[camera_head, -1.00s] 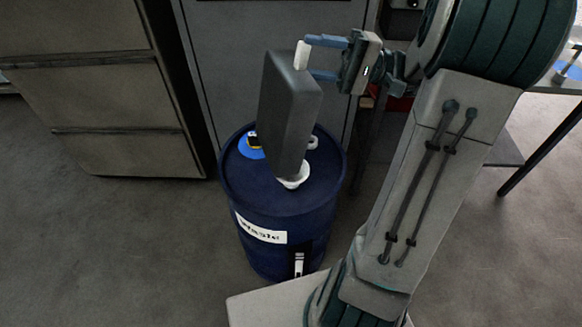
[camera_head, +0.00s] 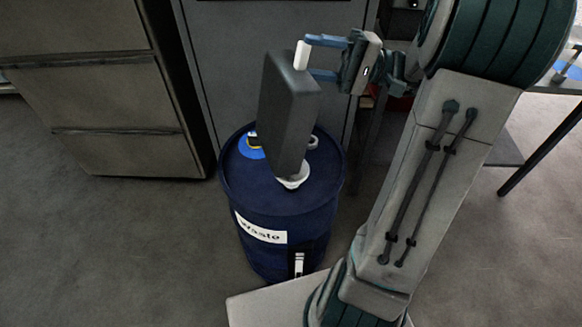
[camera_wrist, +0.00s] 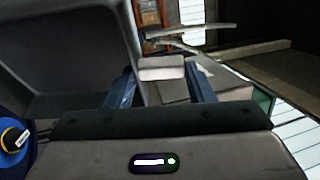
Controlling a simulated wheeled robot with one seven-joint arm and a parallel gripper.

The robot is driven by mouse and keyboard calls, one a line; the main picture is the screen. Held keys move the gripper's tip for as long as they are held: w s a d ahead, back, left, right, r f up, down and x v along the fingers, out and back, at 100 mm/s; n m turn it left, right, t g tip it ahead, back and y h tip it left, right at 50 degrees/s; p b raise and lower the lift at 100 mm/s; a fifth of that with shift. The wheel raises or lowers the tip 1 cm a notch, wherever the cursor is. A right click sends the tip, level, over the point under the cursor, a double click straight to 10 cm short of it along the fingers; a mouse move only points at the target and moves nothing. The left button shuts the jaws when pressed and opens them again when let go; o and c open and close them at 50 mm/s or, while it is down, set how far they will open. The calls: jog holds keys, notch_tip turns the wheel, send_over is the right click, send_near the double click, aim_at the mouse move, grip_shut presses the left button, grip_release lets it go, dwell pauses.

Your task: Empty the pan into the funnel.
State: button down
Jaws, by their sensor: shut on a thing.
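The pan (camera_head: 288,115) is a dark grey, shallow box, tipped up almost on edge. Its lower end is over the white funnel (camera_head: 293,177) on top of the blue drum (camera_head: 292,245) with a "Waste" label. The pan hides part of the funnel. My gripper (camera_head: 308,58) is shut on a light handle at the pan's upper right edge. In the wrist view, the handle (camera_wrist: 161,68) lies between the fingers, and the pan's inside (camera_wrist: 62,55) fills the left. I see no liquid in it or pouring from it.
A blue round item with yellow and black (camera_head: 250,146) and a small pale ring (camera_head: 312,142) are on the drum top. A drawer cabinet (camera_head: 95,85) stands at left. A table leg (camera_head: 540,150) is at right. The floor at left is clear.

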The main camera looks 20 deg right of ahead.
aim_at(285, 70)
dwell(0.3)
jog(key=shift+s+a+r+n+h+p, duration=0.15)
jog(key=shift+a+h, duration=0.3)
jog(key=shift+a, duration=0.55)
jog(key=shift+a+r+n+h+p, duration=0.15)
jog(key=shift+a+h, duration=0.35)
jog(key=shift+a, duration=0.5)
jog(key=shift+s+a+r+n+h+p, duration=0.15)
jog(key=shift+a+h, duration=0.3)
jog(key=shift+a, duration=0.55)
jog(key=a+r+p, duration=0.1)
jog(key=a+r, duration=0.1)
jog(key=a, duration=0.1)
jog(key=shift+r, duration=0.25)
